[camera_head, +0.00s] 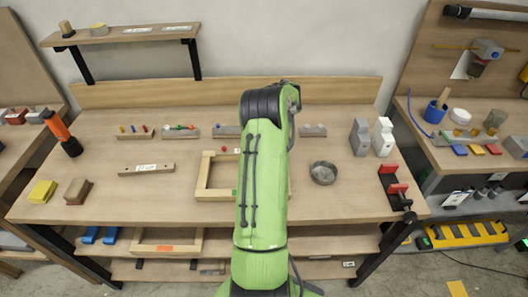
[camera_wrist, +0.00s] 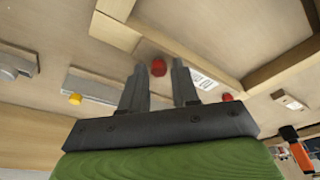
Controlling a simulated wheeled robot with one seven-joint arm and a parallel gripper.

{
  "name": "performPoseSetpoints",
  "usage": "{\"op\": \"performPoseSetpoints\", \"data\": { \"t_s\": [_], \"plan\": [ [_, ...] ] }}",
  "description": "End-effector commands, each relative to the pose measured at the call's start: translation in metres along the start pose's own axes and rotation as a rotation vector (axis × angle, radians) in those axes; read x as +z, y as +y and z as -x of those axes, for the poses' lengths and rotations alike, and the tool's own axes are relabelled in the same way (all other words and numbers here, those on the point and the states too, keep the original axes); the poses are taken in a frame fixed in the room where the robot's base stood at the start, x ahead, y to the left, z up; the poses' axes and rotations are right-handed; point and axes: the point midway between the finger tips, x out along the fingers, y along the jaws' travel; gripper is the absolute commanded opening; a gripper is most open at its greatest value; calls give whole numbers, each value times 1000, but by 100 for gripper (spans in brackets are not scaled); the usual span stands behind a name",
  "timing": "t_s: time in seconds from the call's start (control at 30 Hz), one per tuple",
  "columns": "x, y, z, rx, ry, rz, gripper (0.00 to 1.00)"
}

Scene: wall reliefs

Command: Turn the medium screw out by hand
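In the wrist view my gripper (camera_wrist: 162,72) is open, its two dark fingers spread apart. A round red head (camera_wrist: 158,67) shows between the fingertips; I cannot tell how far beyond them it is, and no contact shows. A second red piece (camera_wrist: 227,97) shows to the right of the fingers, near a white printed label (camera_wrist: 201,79). I cannot tell which one is the medium screw. In the head view a small red spot (camera_head: 224,149) shows at the wooden frame (camera_head: 203,176) on the bench. My green arm covers the bench middle and hides my gripper there.
A yellow piece (camera_wrist: 75,98) shows left in the wrist view.

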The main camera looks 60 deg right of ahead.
Motion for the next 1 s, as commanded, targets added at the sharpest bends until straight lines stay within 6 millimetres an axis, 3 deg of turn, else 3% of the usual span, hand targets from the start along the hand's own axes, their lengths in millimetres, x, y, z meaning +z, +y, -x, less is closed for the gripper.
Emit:
{"op": "performPoseSetpoints", "data": {
  "t_s": [0.17, 0.33, 0.47, 0.7, 0.83, 1.0],
  "plan": [
    [-1, -2, -1, 49, 1, -192, 30],
    [-2, -3, -1, 134, 1, -520, 30],
    [-2, -2, 0, 162, 0, -633, 30],
    [-4, -3, 0, 268, 0, -1045, 30],
    [-5, -3, 0, 297, 1, -1157, 30],
    [-7, -2, -1, 381, 1, -1486, 30]
  ]
}}
